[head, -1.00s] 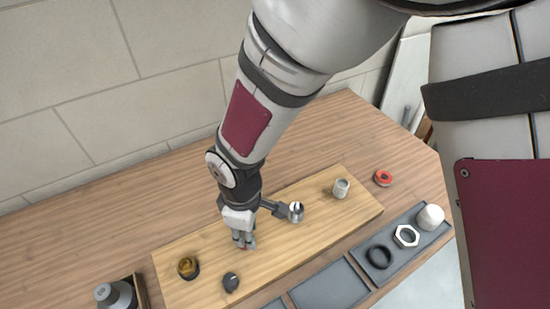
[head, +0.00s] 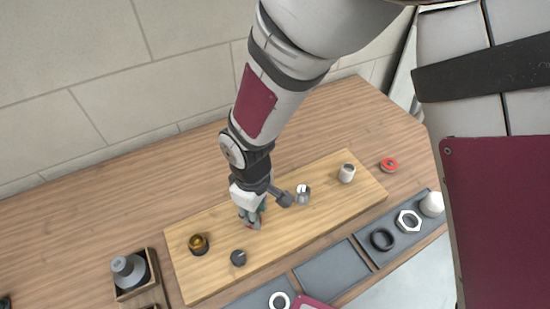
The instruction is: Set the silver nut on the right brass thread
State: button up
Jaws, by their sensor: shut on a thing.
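My gripper (head: 250,218) points down over the middle of the wooden board. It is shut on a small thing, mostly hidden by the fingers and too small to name. A brass threaded fitting (head: 199,243) stands on the board at the left, apart from my gripper. I cannot make out a second brass thread; one may be hidden behind the gripper. A silvery-white hex nut (head: 408,221) lies in the grey tray at the right; I cannot tell whether it is the task's nut. A shiny silver fitting (head: 303,195) stands right of my gripper.
The wooden board (head: 330,209) also bears a dark fitting (head: 238,258) and a pale fitting (head: 346,173). The grey tray (head: 440,228) holds a black ring (head: 382,239) and a white cap (head: 432,204). A red ring (head: 389,164) lies behind it. A grey bottle-like part (head: 128,271) stands in a wooden box.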

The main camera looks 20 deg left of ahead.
jog(key=shift+w, duration=0.25)
jog(key=o, duration=1.2)
jog(key=shift+a, duration=0.1)
jog(key=shift+o, duration=0.3)
jog(key=shift+o, duration=0.2)
jog(key=o, duration=0.7)
jog(key=shift+s, duration=0.1)
jog(key=shift+o, duration=0.2)
jog(key=shift+r+p, duration=1.15)
jog(key=shift+r, duration=1.35)
